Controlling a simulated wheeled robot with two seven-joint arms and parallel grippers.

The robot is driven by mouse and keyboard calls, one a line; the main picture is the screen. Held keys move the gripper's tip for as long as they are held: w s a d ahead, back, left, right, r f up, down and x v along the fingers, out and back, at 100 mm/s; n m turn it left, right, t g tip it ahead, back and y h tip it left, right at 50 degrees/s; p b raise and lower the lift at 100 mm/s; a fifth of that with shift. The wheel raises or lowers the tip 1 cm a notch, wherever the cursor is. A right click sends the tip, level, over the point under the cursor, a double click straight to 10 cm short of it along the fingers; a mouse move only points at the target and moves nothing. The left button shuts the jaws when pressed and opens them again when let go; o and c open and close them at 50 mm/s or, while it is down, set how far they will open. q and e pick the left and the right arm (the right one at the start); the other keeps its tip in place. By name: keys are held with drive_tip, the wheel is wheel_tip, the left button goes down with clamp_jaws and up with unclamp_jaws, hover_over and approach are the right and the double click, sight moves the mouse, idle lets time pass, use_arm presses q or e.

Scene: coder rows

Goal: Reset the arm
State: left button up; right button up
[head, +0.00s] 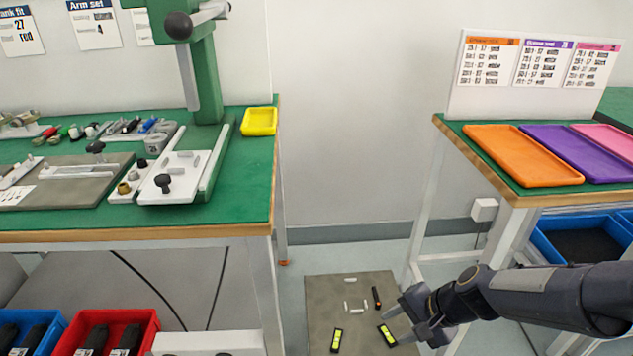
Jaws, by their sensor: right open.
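My right gripper (396,324) comes in from the right, low over the floor between the two tables. Its fingers are apart and hold nothing. It is above or beside the right edge of a grey-brown mat (318,300) on the floor. One fingertip is close to a small yellow-and-black piece (387,335); I cannot tell whether they touch. The "Arm set" card (92,20) hangs on the wall at upper left. A green arm press (205,70) with a black-knobbed lever (187,75) stands on the left table. My left gripper is not in view.
The left green table (250,190) carries a yellow tray (259,121) and a fixture plate (70,180). The right table (480,155) holds an orange tray (522,155) and a purple tray (580,152). A red bin (150,325) stands below left.

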drive_tip(key=s+d+r+n+t+h, duration=0.15)
drive_tip(key=s+r+n, duration=0.3)
drive_tip(key=s, duration=0.45)
drive_tip(key=s+d+r+n+t, duration=0.1)
drive_tip(key=s+d+r+n, duration=0.15)
drive_tip(key=s+r, duration=0.45)
wheel_tip(320, 180, up, 35)
drive_tip(key=s+p, duration=0.1)
drive_tip(key=p, duration=3.4)
drive_tip(key=shift+s+a+n+p, duration=0.2)
drive_tip(key=shift+n+p, duration=0.2)
